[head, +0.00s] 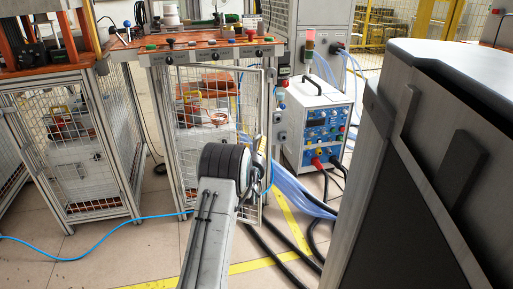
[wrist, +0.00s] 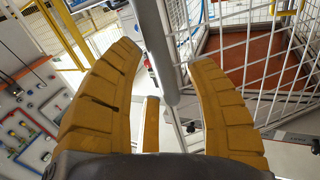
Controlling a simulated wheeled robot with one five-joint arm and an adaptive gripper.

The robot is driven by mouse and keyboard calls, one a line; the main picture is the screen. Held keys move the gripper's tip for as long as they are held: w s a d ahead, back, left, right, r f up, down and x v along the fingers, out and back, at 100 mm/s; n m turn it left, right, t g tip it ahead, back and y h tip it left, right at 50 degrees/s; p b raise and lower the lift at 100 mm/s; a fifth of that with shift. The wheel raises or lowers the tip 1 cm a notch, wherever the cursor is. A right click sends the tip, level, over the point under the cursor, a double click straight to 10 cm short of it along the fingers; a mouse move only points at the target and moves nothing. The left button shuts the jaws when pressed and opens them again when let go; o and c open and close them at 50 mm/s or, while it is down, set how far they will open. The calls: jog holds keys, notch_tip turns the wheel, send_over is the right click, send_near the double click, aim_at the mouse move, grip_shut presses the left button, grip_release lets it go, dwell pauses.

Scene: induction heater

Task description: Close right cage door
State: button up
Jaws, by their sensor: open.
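The right cage (head: 205,85) stands below the orange-topped bench in the head view. Its white mesh door has a grey frame (head: 263,95) and appears to stand ajar; how far, I cannot tell. My arm covers the door's lower middle. My gripper is mostly hidden behind my arm in the head view, with a bit of yellow showing beside the door's right edge. In the wrist view my gripper (wrist: 168,58) has its yellow fingers spread and empty. A grey upright bar (wrist: 153,45) passes between the fingertips, with white mesh (wrist: 275,95) to the right. Contact is unclear.
A blue-and-white power unit (head: 318,125) stands right of the cage, with cables and hoses on the floor. A left cage (head: 70,140) stands beside it. A large dark cabinet (head: 400,170) fills the right foreground. The floor at front left is mostly clear apart from a blue cable.

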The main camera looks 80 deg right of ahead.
grip_shut()
dwell(0.4)
